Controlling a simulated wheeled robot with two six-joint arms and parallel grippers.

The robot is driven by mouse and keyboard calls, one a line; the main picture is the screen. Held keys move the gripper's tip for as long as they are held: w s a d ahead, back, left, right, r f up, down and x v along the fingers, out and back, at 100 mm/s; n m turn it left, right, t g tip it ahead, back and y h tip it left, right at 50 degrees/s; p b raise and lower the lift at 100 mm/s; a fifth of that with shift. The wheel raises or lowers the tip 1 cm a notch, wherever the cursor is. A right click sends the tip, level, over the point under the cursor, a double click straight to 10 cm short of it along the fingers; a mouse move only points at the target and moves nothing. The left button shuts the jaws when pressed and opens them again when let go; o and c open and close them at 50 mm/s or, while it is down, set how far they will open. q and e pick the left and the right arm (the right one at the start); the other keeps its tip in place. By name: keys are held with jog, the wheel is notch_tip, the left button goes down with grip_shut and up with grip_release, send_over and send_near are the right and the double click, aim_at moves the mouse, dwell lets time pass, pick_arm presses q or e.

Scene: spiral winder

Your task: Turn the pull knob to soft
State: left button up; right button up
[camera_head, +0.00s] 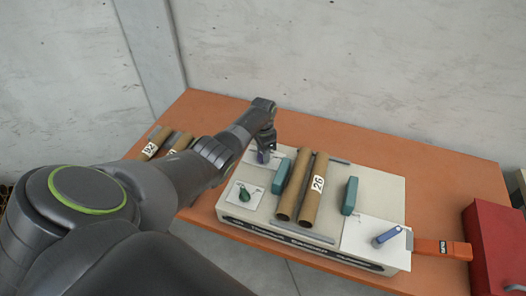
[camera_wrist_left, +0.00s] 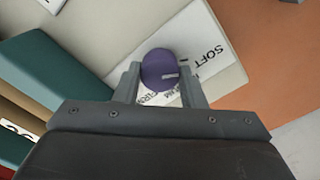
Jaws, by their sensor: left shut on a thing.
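The purple round knob (camera_wrist_left: 158,70) sits on a white label plate (camera_wrist_left: 200,32) on the machine. My left gripper (camera_wrist_left: 160,82) is shut on it, one finger on each side. A pale mark on the knob lies right of its middle and points right. "SOFT" is printed to the right of the knob; other lettering below is partly hidden by the gripper and knob. In the head view, my left gripper (camera_head: 266,146) is over the knob (camera_head: 263,157) at the machine's back left. My right gripper is not in view.
An orange handle (camera_head: 440,248) and red box (camera_head: 497,240) are at right. More tubes (camera_head: 157,142) lie at left.

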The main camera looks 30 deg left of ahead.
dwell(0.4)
pick_arm(q)
jog(key=o, duration=1)
jog(key=shift+r, duration=0.6)
notch_tip(320, 180, up, 16)
jog(key=b, duration=0.1)
jog(key=shift+r, duration=0.15)
